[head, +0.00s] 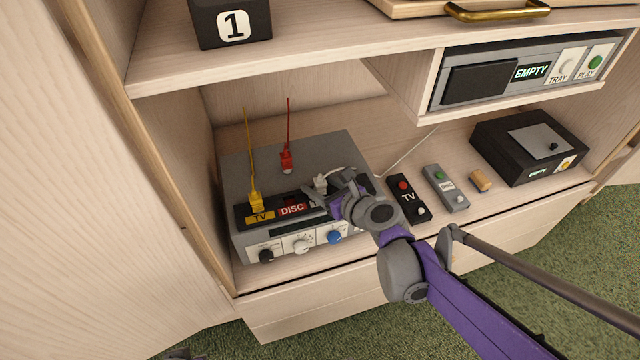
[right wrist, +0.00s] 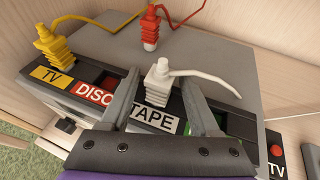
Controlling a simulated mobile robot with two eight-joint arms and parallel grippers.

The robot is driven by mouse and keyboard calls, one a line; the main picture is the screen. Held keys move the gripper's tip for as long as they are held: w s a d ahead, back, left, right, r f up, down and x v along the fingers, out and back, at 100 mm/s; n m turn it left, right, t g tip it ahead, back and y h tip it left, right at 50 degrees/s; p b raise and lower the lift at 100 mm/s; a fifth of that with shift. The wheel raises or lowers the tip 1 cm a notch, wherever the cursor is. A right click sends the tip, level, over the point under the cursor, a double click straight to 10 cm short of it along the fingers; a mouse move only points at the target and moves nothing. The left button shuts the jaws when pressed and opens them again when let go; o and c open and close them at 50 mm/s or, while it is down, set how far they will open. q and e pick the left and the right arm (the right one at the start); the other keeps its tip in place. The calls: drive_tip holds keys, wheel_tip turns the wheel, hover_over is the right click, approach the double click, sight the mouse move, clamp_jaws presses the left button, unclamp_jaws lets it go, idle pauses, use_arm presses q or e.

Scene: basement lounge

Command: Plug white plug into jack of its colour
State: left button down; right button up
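The white plug (head: 320,183) is at the front panel of the grey switch box (head: 235,165), with its white cable running right. In the right wrist view the white plug (right wrist: 158,84) stands just behind the TAPE label (right wrist: 153,118). Its lower end and the jack there are hidden, so I cannot tell whether it is seated. My right gripper (right wrist: 160,95) is open, one finger on each side of the plug, with gaps visible. It also shows in the head view (head: 328,200). A dark sliver at the bottom edge may be my left gripper (head: 182,354).
The yellow plug (head: 255,201) stands at the TV label. The red plug (head: 287,161) is on the box top, behind the red DISC jack (right wrist: 105,80). Remotes (head: 407,199), a cork (head: 480,180) and a black box (head: 530,145) lie right. A shelf hangs above.

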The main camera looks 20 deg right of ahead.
drive_tip(key=shift+s+d+r, duration=0.1)
drive_tip(key=shift+s+r, duration=0.15)
drive_tip(key=shift+r, duration=0.05)
drive_tip(key=p+v, duration=0.4)
drive_tip(key=v, duration=0.7)
drive_tip(key=s+a+f+n+g, duration=0.25)
drive_tip(key=s+n, duration=0.25)
drive_tip(key=n, duration=0.4)
drive_tip(key=s+a+f+n+g, duration=0.2)
drive_tip(key=s+f+n+g, duration=0.15)
drive_tip(key=s+n, duration=0.4)
drive_tip(key=s+d+f+n+g+h, duration=0.1)
drive_tip(key=s+d+f+n+h, duration=0.1)
drive_tip(key=n, duration=0.5)
drive_tip(key=s+d+f+n+g+h, duration=0.1)
drive_tip(key=s+n, duration=0.3)
drive_tip(key=n, duration=0.4)
drive_tip(key=shift+d+f+h, duration=0.4)
drive_tip(key=shift+f+h, duration=0.1)
drive_tip(key=shift+h, duration=0.3)
drive_tip(key=shift+n, duration=0.25)
